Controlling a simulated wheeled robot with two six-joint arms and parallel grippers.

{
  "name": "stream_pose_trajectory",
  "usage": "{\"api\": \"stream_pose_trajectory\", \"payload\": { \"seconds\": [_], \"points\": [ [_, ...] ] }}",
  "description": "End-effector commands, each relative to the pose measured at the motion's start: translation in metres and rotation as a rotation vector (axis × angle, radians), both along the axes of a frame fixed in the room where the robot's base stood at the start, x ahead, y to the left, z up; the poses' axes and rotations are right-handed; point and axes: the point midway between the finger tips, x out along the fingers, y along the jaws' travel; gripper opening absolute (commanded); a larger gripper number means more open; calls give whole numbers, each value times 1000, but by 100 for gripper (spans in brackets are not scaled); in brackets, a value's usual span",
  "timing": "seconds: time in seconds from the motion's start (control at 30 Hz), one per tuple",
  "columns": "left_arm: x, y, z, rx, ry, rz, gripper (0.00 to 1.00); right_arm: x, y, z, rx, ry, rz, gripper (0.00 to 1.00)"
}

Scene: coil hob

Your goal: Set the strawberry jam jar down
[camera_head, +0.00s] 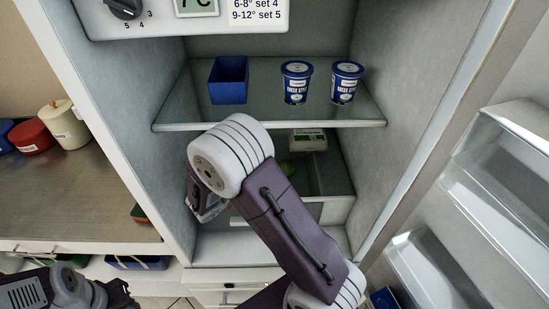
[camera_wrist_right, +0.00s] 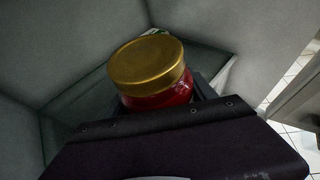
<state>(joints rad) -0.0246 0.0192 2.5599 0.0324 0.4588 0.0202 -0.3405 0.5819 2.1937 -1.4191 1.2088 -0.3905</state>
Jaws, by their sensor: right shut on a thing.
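The strawberry jam jar (camera_wrist_right: 150,75), red with a gold lid, shows in the right wrist view. My right gripper (camera_head: 205,205) is shut on it; the fingertips are mostly hidden behind the gripper's dark body. In the head view my right arm reaches into the open fridge, with the gripper at the left side of the lower compartment, and I cannot see the jar there. A glass shelf edge lies behind the jar in the wrist view; I cannot tell whether the jar touches it. My left gripper (camera_head: 118,294) is at the bottom left, and its jaws are unclear.
The upper glass shelf (camera_head: 170,118) holds a blue box (camera_head: 228,80) and two blue yogurt tubs (camera_head: 296,83). A white-and-green pack (camera_head: 307,140) stands on the lower shelf. The open fridge door (camera_head: 510,165) is at right, a counter (camera_head: 80,205) with canisters at left.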

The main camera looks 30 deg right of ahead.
Motion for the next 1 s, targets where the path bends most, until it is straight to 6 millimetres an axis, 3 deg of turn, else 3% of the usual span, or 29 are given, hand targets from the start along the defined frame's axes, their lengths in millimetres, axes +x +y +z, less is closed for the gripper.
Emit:
{"api": "stream_pose_trajectory", "payload": {
  "seconds": [0.27, 0.53, 0.7, 0.9, 1.0],
  "points": [
    [0, 0, -1, 0, 0, 0, 36, 9, -13, -1, -2, 1, -23, 0],
    [0, 0, 7, 0, 0, 0, 36, 72, -43, -43, 0, 1, -22, 0],
    [0, 0, 9, 0, 0, 0, 36, 99, -55, -61, -1, -1, -22, 0],
    [0, 0, 9, 0, 0, 0, 36, 106, -57, -67, -1, 0, -19, 0],
    [0, 0, 12, 0, 0, 0, 36, 106, -57, -81, -1, 4, -18, 0]
  ]
}}
